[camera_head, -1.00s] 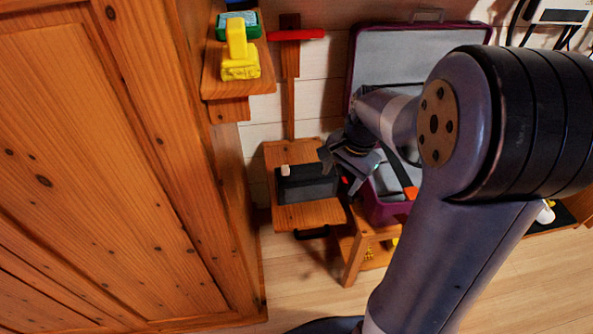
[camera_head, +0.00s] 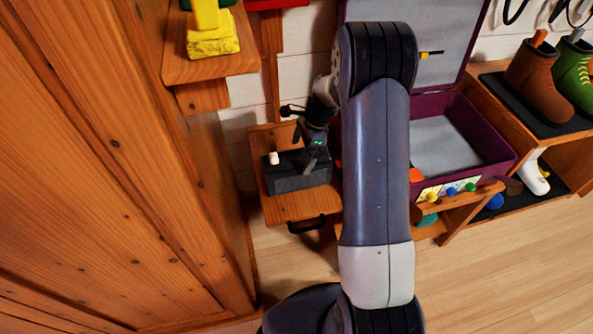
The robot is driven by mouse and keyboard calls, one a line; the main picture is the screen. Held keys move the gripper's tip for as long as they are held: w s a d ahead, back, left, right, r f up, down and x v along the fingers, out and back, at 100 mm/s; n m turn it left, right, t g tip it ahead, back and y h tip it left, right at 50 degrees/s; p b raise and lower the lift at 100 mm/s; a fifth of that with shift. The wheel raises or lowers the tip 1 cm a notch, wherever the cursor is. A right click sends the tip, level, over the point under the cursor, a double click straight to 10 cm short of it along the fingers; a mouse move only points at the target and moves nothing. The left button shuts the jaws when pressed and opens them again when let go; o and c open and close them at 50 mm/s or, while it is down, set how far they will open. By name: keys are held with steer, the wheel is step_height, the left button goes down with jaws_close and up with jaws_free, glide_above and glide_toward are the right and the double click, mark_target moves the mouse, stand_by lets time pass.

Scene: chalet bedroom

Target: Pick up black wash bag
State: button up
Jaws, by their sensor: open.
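The black wash bag (camera_head: 290,183) is a dark grey-black box shape lying on a small wooden ledge (camera_head: 283,210) left of my arm. A small white piece (camera_head: 273,158) shows at its left end. My gripper (camera_head: 306,153) is open, pointing down over the right half of the bag. One finger overlaps the bag's right end in the picture. I cannot tell whether the fingers touch the bag or are just above it.
A purple open suitcase (camera_head: 490,150) stands right of my arm. A tall wooden cabinet (camera_head: 150,190) fills the left. A shelf with a yellow object (camera_head: 212,38) juts out above the ledge. Boots (camera_head: 533,85) stand at right. A black handle (camera_head: 307,225) is on the ledge's front.

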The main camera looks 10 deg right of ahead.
mark_target(297, 157)
steer(key=b+x, duration=0.1)
steer(key=x, duration=0.4)
steer(key=shift+w+a+f, duration=0.15)
steer(key=shift+a+f, duration=0.15)
steer(key=shift+r, duration=0.1)
steer(key=c, duration=1.1)
steer(key=shift+c, duration=0.2)
